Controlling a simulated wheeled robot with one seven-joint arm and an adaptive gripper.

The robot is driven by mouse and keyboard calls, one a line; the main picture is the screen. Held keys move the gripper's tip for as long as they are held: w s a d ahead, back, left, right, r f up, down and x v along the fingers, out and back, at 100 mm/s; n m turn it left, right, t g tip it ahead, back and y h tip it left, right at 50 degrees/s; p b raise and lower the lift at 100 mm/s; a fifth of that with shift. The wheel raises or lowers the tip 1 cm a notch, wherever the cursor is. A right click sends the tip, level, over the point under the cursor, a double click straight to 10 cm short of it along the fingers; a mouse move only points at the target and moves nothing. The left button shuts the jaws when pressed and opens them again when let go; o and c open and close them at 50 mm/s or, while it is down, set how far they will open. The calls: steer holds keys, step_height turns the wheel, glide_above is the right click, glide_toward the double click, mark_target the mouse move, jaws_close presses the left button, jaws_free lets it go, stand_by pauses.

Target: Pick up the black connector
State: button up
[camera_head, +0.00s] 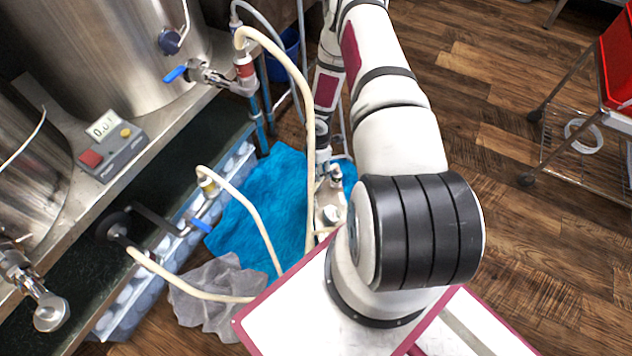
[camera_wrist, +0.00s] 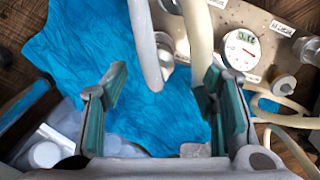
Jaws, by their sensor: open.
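My gripper (camera_wrist: 166,76) is open in the wrist view, its two green-padded fingers apart and pointing down over a blue cloth (camera_wrist: 75,50). A pale hose (camera_wrist: 146,45) passes between and beyond the fingertips, and nothing is clamped. In the head view my arm hides the gripper. A black round fitting (camera_head: 112,226) sits at the left on the dark ledge, close to the end of a pale hose (camera_head: 185,288); I cannot tell for sure that it is the black connector. No black connector is clear between my fingers in the wrist view.
A panel with a round digital gauge (camera_wrist: 241,49) and more hoses lies right of my fingers. Steel tanks (camera_head: 110,45) and a pump control box (camera_head: 110,155) stand at the left. A grey crumpled cloth (camera_head: 212,290) lies low. A red-topped cart (camera_head: 617,60) stands right; wooden floor there is clear.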

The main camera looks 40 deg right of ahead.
mark_target(316, 172)
steer(key=shift+w+a+f+b, duration=0.1)
steer(key=shift+a+f+b, duration=0.1)
steer(key=shift+f+b, duration=0.95)
steer(key=shift+w+a+f+b, duration=0.15)
steer(key=shift+f+b, duration=0.3)
steer(key=shift+f, duration=1.25)
jaws_close()
